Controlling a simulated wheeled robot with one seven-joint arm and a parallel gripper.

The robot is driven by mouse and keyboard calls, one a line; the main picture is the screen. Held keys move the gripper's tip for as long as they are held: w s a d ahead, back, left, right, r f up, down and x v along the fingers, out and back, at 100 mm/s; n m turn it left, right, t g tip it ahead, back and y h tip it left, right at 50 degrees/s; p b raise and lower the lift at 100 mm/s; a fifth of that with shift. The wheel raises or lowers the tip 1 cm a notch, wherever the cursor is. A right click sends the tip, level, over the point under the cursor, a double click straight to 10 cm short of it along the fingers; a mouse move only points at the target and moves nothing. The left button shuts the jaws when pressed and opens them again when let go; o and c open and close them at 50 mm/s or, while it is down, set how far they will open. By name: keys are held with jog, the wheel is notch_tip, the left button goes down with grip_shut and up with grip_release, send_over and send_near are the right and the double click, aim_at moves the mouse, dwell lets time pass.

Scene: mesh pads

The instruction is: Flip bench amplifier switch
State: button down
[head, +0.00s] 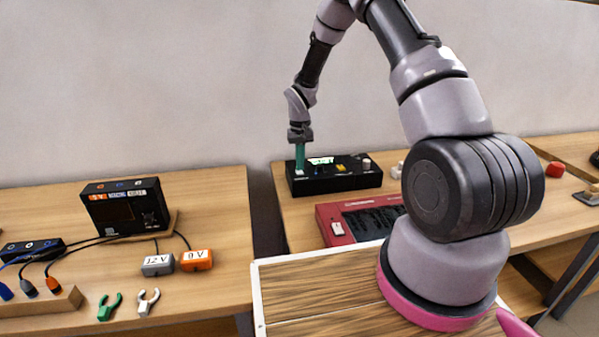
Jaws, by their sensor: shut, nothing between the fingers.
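A black box with a lit green display (336,180) stands on the right-hand wooden table; its lettering is too small to read surely. A small pale switch (299,173) sits at its left end. My gripper (300,167) points down with its teal fingers together, empty, with the tips at or just above this switch. I cannot tell whether they touch it, and the fingers partly hide it. A red device with a dark panel (327,212) lies nearer, with a white rocker switch (310,230) at its left. I cannot tell from the labels which device is the bench amplifier.
A gap separates the tables. My arm hides part of the right table, where a red block (554,169) lies.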

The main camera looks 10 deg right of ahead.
jog(key=shift+f, duration=0.65)
jog(key=shift+r, duration=3.55)
notch_tip(320, 180, up, 13)
jog(key=t, duration=0.1)
send_over(300, 172)
jog(key=s+d, duration=0.2)
jog(key=s, duration=0.2)
jog(key=s+d+r+m+t, duration=0.2)
jog(key=s+r, duration=0.7)
jog(key=r, duration=0.4)
jog(key=s+d+r+m+t+y, duration=0.1)
jog(key=s+r, duration=0.3)
jog(key=s, duration=0.6)
jog(key=s+r+m+t+y, duration=0.1)
jog(key=s+r+t, duration=0.2)
jog(key=s, duration=0.7)
jog(key=shift+s+d+r, duration=0.25)
jog(key=shift+d+r, duration=0.15)
jog(key=shift+r, duration=0.45)
